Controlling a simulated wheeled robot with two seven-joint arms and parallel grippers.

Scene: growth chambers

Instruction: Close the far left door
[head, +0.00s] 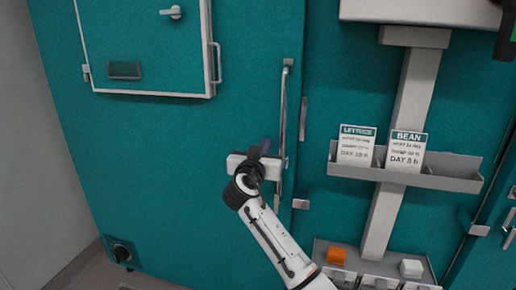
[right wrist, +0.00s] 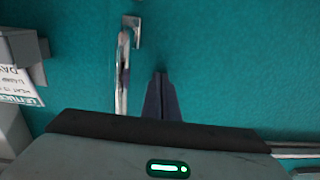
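The large teal door (head: 240,110) fills the left of the head view. It carries a long vertical metal handle (head: 284,120) near its right edge. The door looks flush or nearly flush with the frame beside it; I cannot tell whether a small gap is left. My right gripper (head: 265,150) is in front of the door, just left of the handle. In the right wrist view its dark fingers (right wrist: 161,98) are together with nothing seen between them, and the handle (right wrist: 122,75) is beside them, apart from the fingertips. My left gripper is not in view.
A small hatch (head: 148,45) with a white frame is on the door's upper part. Right of the door, a grey rack (head: 405,179) holds a lettuce card (head: 355,146) and a bean card (head: 405,151). Below it are an orange block (head: 336,256) and a white block (head: 411,268).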

